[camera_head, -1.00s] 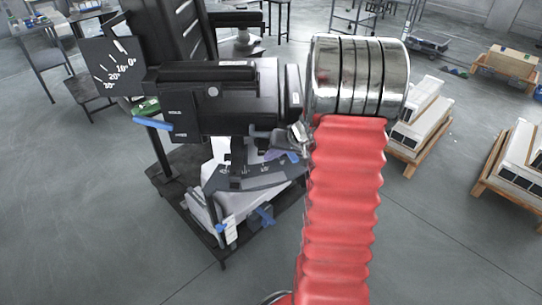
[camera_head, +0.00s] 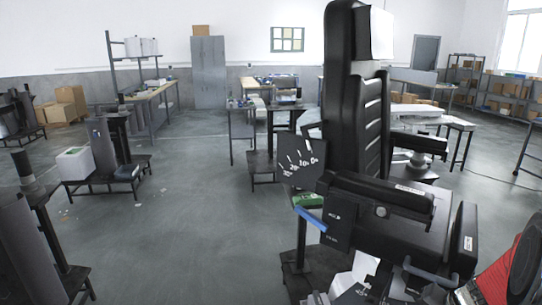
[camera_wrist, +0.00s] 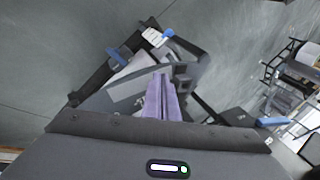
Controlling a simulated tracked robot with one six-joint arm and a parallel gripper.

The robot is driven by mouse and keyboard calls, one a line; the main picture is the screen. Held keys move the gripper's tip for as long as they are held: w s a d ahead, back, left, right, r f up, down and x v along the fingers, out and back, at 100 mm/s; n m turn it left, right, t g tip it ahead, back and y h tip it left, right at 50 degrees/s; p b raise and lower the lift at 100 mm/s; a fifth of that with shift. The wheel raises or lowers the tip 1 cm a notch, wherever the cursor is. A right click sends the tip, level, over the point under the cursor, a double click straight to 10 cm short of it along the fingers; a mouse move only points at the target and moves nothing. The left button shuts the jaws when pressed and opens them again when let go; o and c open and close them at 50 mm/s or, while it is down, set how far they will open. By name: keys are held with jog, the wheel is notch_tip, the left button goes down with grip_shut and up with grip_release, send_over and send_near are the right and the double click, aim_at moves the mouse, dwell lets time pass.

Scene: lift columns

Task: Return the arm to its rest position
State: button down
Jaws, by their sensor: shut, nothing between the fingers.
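My gripper (camera_wrist: 161,92) shows in the wrist view as two purple fingers pressed together, with nothing between them. It points down over a dark stand base (camera_wrist: 105,75) with blue-tipped parts; contact cannot be judged. In the head view only a red and black part of my arm (camera_head: 500,280) shows at the lower right corner; the gripper itself is not seen there. The black lift column (camera_head: 352,110), with its angle dial (camera_head: 301,163) and horizontal black head unit (camera_head: 400,215), stands close beside my arm, to its left.
Another lift column with a white box (camera_head: 76,163) stands at the left. A workbench (camera_head: 150,92), a grey cabinet (camera_head: 208,72) and shelves with cartons (camera_head: 500,88) line the back. The floor (camera_head: 190,220) between the columns is open.

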jog(key=s+a+r+n+h, duration=0.1)
jog(key=s+a+r+n, duration=0.1)
jog(key=s+a+r, duration=0.3)
jog(key=s+a+r+n+h, duration=0.1)
jog(key=s+a+r+n, duration=0.2)
jog(key=a, duration=0.9)
jog(key=s+a+r+n+h, duration=0.1)
jog(key=s+a+r+n, duration=0.2)
jog(key=s+a+r, duration=0.6)
notch_tip(320, 180, up, 4)
jog(key=shift+f+t, duration=0.15)
jog(key=shift+t, duration=0.15)
jog(key=shift+d, duration=0.15)
